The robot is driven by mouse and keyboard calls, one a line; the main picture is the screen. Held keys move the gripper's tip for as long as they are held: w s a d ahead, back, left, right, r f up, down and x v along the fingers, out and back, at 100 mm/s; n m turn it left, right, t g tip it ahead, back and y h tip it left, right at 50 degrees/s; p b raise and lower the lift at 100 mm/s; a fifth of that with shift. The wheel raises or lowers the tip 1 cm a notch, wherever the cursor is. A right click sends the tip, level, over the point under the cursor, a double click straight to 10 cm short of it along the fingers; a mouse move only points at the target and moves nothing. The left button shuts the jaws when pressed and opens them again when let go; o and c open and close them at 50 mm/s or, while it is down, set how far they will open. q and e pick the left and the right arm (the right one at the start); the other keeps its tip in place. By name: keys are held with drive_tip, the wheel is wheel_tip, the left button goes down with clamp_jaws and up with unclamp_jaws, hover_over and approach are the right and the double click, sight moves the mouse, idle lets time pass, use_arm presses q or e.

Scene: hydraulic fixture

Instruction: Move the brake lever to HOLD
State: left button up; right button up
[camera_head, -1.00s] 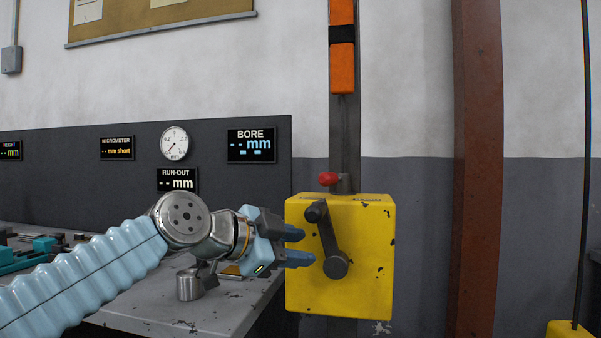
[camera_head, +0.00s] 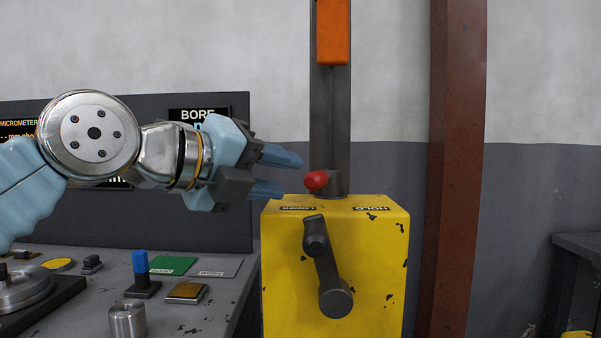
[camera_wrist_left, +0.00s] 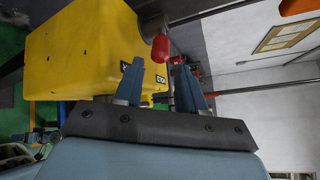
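A yellow box (camera_head: 385,270) stands against a dark post. On its top is a short lever with a red knob (camera_head: 316,180), which appears to be the brake lever. The knob points left, toward the LOWER label (camera_head: 297,208). The HOLD label (camera_head: 371,209) is on the right of the top. My left gripper (camera_head: 291,175) is open, just left of the knob and about level with it. In the left wrist view the red knob (camera_wrist_left: 160,48) shows just past the gap between the fingertips (camera_wrist_left: 158,64). I cannot tell whether they touch it. My right gripper is not in view.
A dark hand crank (camera_head: 325,265) sticks out of the box's front, below the gripper. A bench (camera_head: 210,310) with fixtures and a metal cylinder (camera_head: 127,319) is at the left. An orange block (camera_head: 333,32) is higher on the post. A rusty column (camera_head: 450,200) stands right.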

sight(306, 180)
use_arm(q)
drive_tip(key=x, duration=0.5)
drive_tip(key=shift+d+p, duration=0.1)
drive_tip(key=shift+p, duration=0.2)
drive_tip(key=shift+c, duration=0.2)
clamp_jaws()
